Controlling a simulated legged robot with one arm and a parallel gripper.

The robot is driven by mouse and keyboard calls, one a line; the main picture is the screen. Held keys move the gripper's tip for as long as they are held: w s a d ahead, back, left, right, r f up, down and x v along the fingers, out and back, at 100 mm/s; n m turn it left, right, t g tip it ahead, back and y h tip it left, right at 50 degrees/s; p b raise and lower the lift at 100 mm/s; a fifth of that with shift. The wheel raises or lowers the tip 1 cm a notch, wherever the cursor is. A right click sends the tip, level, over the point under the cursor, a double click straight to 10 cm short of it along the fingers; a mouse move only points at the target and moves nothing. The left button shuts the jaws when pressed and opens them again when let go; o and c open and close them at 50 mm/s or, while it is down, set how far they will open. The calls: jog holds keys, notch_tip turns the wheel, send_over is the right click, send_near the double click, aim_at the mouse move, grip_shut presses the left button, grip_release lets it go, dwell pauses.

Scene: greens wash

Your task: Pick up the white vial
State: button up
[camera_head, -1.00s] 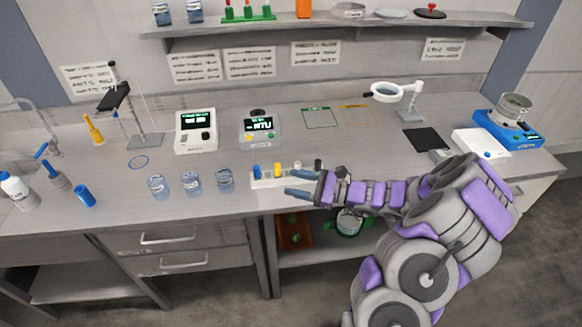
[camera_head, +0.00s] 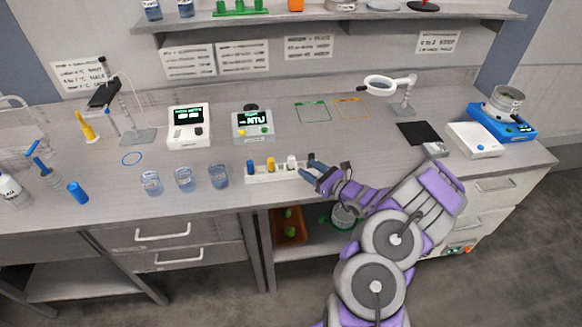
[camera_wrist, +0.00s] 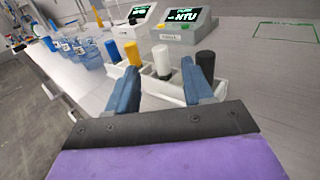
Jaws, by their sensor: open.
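The white vial (camera_head: 291,161) stands upright in a white rack (camera_head: 262,179), right of a yellow vial (camera_head: 271,164) and a blue vial (camera_head: 251,166). In the wrist view the white vial (camera_wrist: 161,61) shows between and beyond my two blue fingers, with the yellow vial (camera_wrist: 132,53) to its left and a black-capped vial (camera_wrist: 205,64) to its right. My gripper (camera_head: 308,165) is open at the right part of the rack. The wrist view shows its spread fingers (camera_wrist: 160,82) with nothing held between them. The lower part of the white vial is hidden in the rack.
Several clear beakers (camera_head: 218,176) stand left of the rack. A meter with an NTU display (camera_head: 253,124) and another white meter (camera_head: 188,126) stand behind. A magnifier lamp (camera_head: 381,84) is at the back right. The counter right of the NTU meter is mostly clear.

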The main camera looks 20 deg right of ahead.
aim_at(292, 157)
jog(key=shift+x, duration=1.6)
jog(key=b+x, duration=0.1)
jog(key=x, duration=0.3)
jog(key=shift+w+a+f, duration=0.1)
jog(key=shift+w, duration=0.15)
jog(key=shift+w+a, duration=0.2)
jog(key=shift+w, duration=0.3)
jog(key=shift+c, duration=0.4)
grip_shut()
